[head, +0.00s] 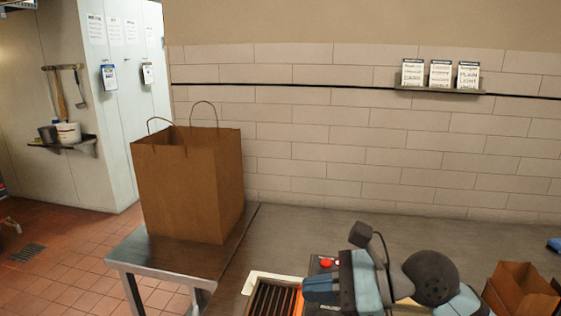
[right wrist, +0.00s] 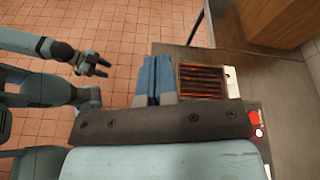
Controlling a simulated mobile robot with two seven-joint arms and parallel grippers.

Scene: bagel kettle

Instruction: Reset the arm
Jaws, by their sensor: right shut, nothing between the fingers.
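My right arm comes in at the lower right of the head view. Its gripper (head: 318,288) has blue fingers pointing left, above the counter beside a glowing grill (head: 270,297). In the right wrist view the right gripper's fingers (right wrist: 156,75) lie together, shut with nothing between them, just left of the grill (right wrist: 204,82). My left gripper (right wrist: 105,68) shows at the left of the right wrist view, over the tiled floor, with its fingers apart and empty.
A brown paper bag (head: 190,185) stands on the metal side table (head: 165,258). Red buttons (head: 326,263) are beside the grill. The counter's back strip (head: 310,225) is clear. Cards stand on a wall shelf (head: 440,89).

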